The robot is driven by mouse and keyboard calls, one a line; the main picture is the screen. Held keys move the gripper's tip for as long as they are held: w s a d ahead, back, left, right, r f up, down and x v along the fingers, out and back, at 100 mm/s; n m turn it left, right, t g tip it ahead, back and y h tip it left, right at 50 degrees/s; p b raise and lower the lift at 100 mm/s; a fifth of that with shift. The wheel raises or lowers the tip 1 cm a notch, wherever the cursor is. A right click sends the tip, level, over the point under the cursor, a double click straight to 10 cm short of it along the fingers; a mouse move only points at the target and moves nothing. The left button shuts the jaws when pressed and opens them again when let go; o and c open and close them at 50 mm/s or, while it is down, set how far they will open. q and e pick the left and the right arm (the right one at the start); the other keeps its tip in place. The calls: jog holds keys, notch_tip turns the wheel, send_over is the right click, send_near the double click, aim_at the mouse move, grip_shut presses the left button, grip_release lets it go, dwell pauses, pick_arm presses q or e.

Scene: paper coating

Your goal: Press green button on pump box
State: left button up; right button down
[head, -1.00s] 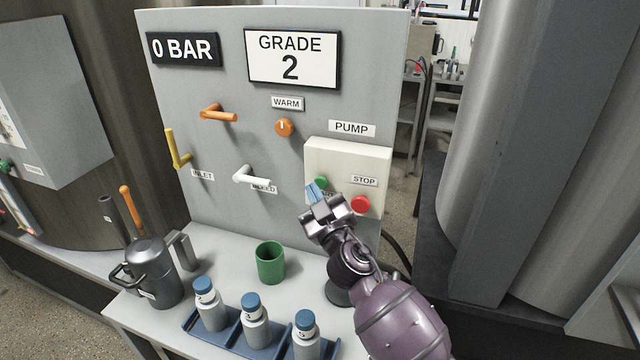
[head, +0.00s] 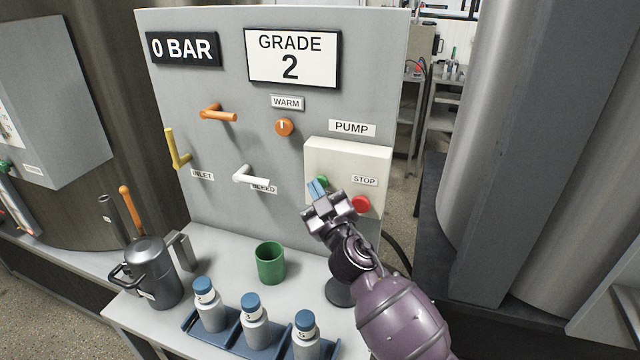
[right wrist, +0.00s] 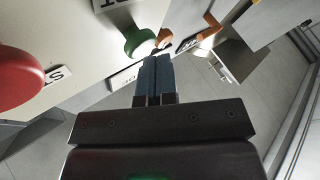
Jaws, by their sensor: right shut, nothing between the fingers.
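The pump box (head: 348,158) is a cream box on the lower right of the grey panel, under a PUMP label. Its green button (head: 323,182) is partly hidden behind my right fingertips in the head view. In the right wrist view the green button (right wrist: 140,42) shows just beyond and a little left of the fingertips. My right gripper (head: 317,189) is shut and empty, its blue fingers pointing at the box; they also show in the right wrist view (right wrist: 154,65). I cannot tell whether they touch the button. My left gripper is not in view.
The red STOP button (head: 361,204) sits close to the right of my gripper. A white bleed handle (head: 252,174) sticks out to the left. A green cup (head: 270,263) and a blue rack (head: 228,345) with several bottles stand on the bench below.

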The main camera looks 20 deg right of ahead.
jog(key=shift+w+d, duration=0.2)
jog(key=shift+w, duration=0.1)
dwell(0.4)
jog(key=shift+s+a, duration=0.1)
jog(key=shift+s, duration=0.05)
dwell(0.3)
jog(key=shift+s+a, duration=0.4)
jog(key=shift+s, duration=0.25)
jog(key=s+a, duration=0.1)
jog(key=s, duration=0.1)
jog(key=s+a, duration=0.1)
jog(key=s, duration=0.1)
jog(key=shift+a, duration=0.4)
dwell(0.6)
